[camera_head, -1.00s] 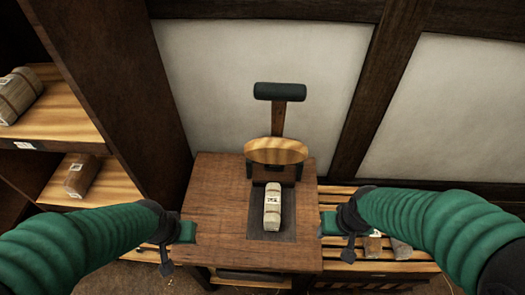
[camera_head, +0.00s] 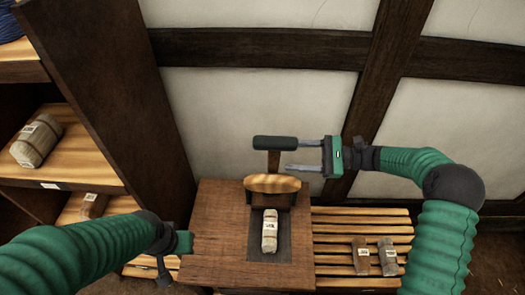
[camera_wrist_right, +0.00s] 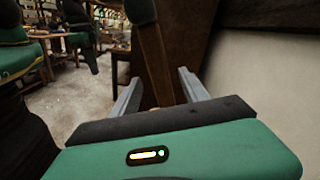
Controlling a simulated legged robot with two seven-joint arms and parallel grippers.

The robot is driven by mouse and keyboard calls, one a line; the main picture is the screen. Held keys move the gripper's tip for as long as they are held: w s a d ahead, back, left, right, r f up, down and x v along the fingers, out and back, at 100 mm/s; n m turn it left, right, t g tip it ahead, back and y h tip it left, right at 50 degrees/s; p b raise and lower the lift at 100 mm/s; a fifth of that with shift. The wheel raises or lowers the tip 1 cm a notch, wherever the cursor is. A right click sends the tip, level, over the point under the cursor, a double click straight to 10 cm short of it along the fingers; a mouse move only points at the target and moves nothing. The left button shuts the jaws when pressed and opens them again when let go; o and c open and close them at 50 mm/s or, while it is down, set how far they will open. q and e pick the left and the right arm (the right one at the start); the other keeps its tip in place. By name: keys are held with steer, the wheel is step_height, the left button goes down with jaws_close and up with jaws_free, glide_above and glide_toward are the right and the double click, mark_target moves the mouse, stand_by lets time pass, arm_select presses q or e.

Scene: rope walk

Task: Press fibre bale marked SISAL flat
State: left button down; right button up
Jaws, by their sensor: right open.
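The pale bale (camera_head: 269,232) lies on the dark bed of the wooden press table (camera_head: 215,235), with a label too small to read. The round wooden press plate (camera_head: 272,184) stands raised and tilted behind it. Above is the lever's dark handle (camera_head: 273,143) on a wooden post (camera_head: 274,160). My right gripper (camera_head: 288,156) is open beside the handle and post, its fingers pointing left. In the right wrist view the wooden post (camera_wrist_right: 154,55) shows between and beyond the finger tips. My left gripper (camera_head: 184,243) is at the table's left edge; its jaws are unclear.
A slatted bench (camera_head: 335,238) at the right holds two small bales (camera_head: 388,258). Shelves at the left hold more bales (camera_head: 37,141) and a dark blue coil (camera_head: 8,25). A timber-framed wall (camera_head: 250,105) stands close behind the press.

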steer(key=a+p, duration=0.1)
steer(key=a, duration=0.8)
steer(key=shift+w, duration=0.4)
steer(key=shift+c, duration=0.3)
jaws_close()
stand_by(0.4)
